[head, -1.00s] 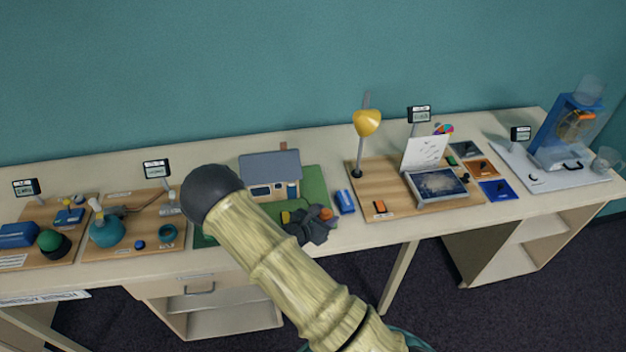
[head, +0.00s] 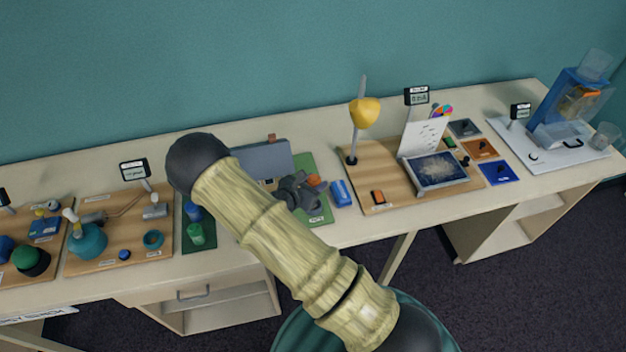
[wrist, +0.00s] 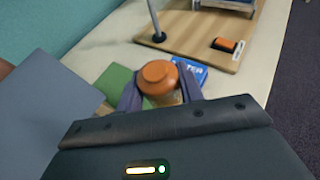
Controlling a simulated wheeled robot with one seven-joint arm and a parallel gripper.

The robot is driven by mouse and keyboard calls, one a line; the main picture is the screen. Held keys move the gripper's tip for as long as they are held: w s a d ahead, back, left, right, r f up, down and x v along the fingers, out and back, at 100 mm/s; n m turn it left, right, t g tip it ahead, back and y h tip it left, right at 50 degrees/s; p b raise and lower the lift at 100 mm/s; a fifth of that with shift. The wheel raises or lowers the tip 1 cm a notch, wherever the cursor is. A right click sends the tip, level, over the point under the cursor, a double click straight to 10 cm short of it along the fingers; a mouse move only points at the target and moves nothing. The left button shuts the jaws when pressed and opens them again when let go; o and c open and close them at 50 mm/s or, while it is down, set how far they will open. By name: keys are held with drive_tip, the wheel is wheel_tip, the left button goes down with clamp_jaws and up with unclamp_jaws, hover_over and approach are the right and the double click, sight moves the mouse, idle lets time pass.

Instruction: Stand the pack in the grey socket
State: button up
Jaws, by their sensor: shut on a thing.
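My gripper (head: 309,186) is shut on a round, orange-topped piece (wrist: 160,76), which sits upright between its two fingers in the wrist view. Its orange top also shows in the head view (head: 315,181). The fingers hide its lower part, and I cannot tell whether its base touches the green mat (head: 318,211). It may be the pack; no label on it is readable. A blue box (head: 341,193) with partly hidden white letters lies on the desk just beyond it. I cannot tell for certain which thing is the grey socket; my arm covers part of the mat.
Green (head: 195,234) and blue (head: 193,211) cylinders stand on the mat's left. A yellow lamp (head: 364,112) rises from a wooden board (head: 375,165) to the right. Grey (head: 465,127), orange and blue plates lie further right.

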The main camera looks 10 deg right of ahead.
drive_tip(key=shift+s+a, duration=0.2)
drive_tip(key=shift+s, duration=0.15)
drive_tip(key=shift+a+f, duration=0.1)
drive_tip(key=shift+f, duration=0.05)
drive_tip(key=shift+w+f+b, duration=0.1)
drive_tip(key=shift+f+b, duration=1.75)
drive_tip(key=shift+f, duration=0.85)
drive_tip(key=shift+w, duration=0.1)
drive_tip(key=shift+s, duration=0.25)
drive_tip(key=shift+r+p, duration=0.3)
drive_tip(key=shift+r, duration=0.55)
drive_tip(key=shift+w+f+b, duration=0.1)
drive_tip(key=shift+f+b, duration=0.95)
drive_tip(key=shift+f, duration=0.2)
idle(0.3)
